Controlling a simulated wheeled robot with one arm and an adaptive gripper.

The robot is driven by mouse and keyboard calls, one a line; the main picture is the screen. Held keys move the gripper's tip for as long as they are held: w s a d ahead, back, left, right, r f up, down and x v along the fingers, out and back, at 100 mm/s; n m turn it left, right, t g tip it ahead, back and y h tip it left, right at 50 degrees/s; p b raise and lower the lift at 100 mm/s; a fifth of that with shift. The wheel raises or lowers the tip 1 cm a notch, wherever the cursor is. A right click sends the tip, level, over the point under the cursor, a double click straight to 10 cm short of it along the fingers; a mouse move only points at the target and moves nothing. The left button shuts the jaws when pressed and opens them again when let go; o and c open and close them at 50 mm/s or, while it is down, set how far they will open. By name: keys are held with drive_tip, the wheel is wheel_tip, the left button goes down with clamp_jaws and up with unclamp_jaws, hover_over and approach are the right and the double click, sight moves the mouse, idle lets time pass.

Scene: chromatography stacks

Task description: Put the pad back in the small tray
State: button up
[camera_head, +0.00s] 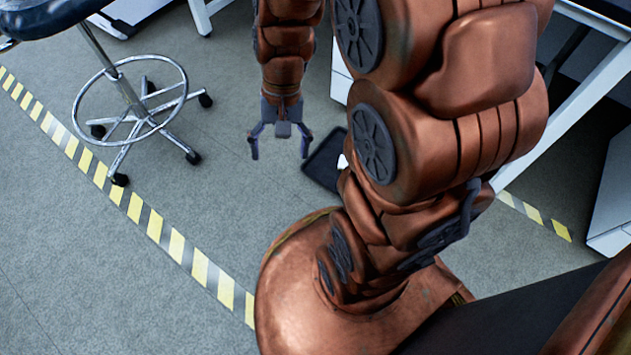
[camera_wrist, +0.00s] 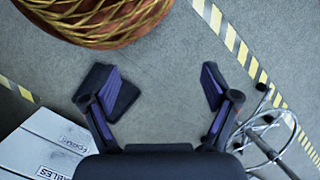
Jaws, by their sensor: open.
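My gripper (camera_head: 279,151) hangs open and empty above the grey floor, fingers pointing down. In the wrist view its two fingers (camera_wrist: 160,80) are spread wide with bare floor between them. A flat black square item (camera_head: 323,162), seemingly the small tray, lies on the floor just right of my gripper and is partly hidden by my arm. In the wrist view it (camera_wrist: 126,97) lies behind the left finger, which covers part of it. A small white patch (camera_head: 342,162) shows at its right edge; I cannot tell whether this is the pad. No pad is clearly visible.
A wheeled stool (camera_head: 130,105) with a chrome foot ring stands at the left. Yellow-striped tape (camera_head: 150,222) crosses the floor. A white cabinet (camera_head: 340,85) stands behind the black item. White labelled surfaces (camera_wrist: 40,145) show lower left in the wrist view. Floor left of my gripper is clear.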

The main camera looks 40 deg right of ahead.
drive_tip(key=s+r+n+g+h, duration=0.1)
drive_tip(key=s+r+n+h, duration=0.2)
drive_tip(key=s, duration=0.9)
drive_tip(key=r+n, duration=0.1)
drive_tip(key=n, duration=0.2)
drive_tip(key=shift+s+a+r, duration=0.3)
drive_tip(key=shift+a, duration=0.1)
wheel_tip(320, 180, up, 42)
drive_tip(key=t+p, duration=0.1)
drive_tip(key=p, duration=3.9)
drive_tip(key=shift+w+d, duration=0.1)
